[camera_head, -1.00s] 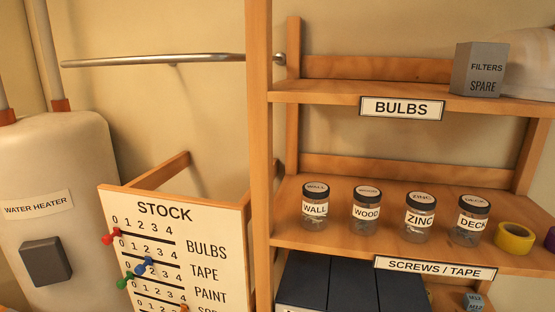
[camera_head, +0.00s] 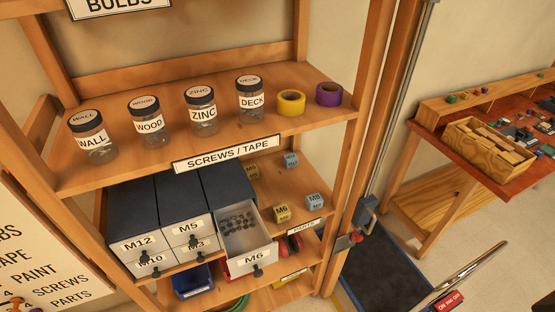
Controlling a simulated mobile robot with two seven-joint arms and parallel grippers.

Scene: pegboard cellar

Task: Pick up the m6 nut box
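A small yellow box labelled M6 (camera_head: 281,213) sits on the shelf below the SCREWS / TAPE shelf, right of the drawer cabinet. A blue box marked M8 (camera_head: 314,204) stands to its right. A yellow box (camera_head: 251,172) that seems to read M5 and a blue box (camera_head: 291,160) with a hard-to-read label stand behind. A drawer also labelled M6 (camera_head: 258,257) is pulled out left of the M6 box, with small dark parts in it. Neither of my grippers is in view.
Labelled jars (camera_head: 201,111) and tape rolls (camera_head: 291,103) stand on the shelf above, whose front edge (camera_head: 222,151) overhangs the boxes. A shelf post (camera_head: 358,150) stands to the right. A workbench (camera_head: 480,152) is farther right.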

